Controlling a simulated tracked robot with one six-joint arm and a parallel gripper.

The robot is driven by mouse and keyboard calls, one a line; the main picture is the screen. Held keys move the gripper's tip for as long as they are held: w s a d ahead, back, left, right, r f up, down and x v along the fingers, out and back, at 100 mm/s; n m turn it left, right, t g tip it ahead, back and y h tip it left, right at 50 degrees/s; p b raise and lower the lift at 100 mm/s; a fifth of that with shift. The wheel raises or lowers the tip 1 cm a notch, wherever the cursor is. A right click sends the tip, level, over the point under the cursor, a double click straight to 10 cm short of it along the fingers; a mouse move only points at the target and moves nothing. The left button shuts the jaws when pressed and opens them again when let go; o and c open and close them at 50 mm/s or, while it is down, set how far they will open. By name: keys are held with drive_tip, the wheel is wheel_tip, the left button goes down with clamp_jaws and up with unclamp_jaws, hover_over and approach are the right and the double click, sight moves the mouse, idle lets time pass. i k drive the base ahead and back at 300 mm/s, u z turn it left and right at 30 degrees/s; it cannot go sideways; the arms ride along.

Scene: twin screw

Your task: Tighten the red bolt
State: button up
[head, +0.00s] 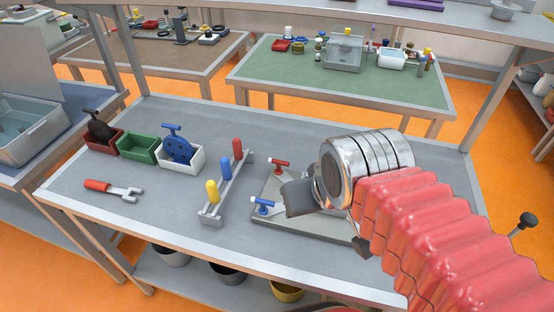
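The red bolt (280,166) has a T-shaped handle and stands on the far left part of a grey base plate (262,187) on the workbench. A blue bolt (263,206) with a similar handle is nearer the front of the same plate. My gripper (297,198) shows as a dark grey block at the end of my chrome wrist, above the plate. In the picture it is just right of the blue bolt and below right of the red bolt. It appears apart from the red bolt. Its fingers cannot be told apart. My wrist hides the plate's right part.
A rack (226,184) with yellow, blue and red handles stands left of the plate. Farther left are red (104,143), green (138,148) and white (181,158) bins, and a red-handled tool (113,189) lies in front. Bare bench top lies between tool and rack.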

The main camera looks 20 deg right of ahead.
sight(278, 171)
drive_tip(key=k, duration=1.35)
drive_tip(key=u, duration=0.5)
drive_tip(key=i, duration=0.65)
drive_tip(key=u, duration=0.55)
drive_tip(key=i, duration=1.3)
drive_tip(key=z, duration=0.45)
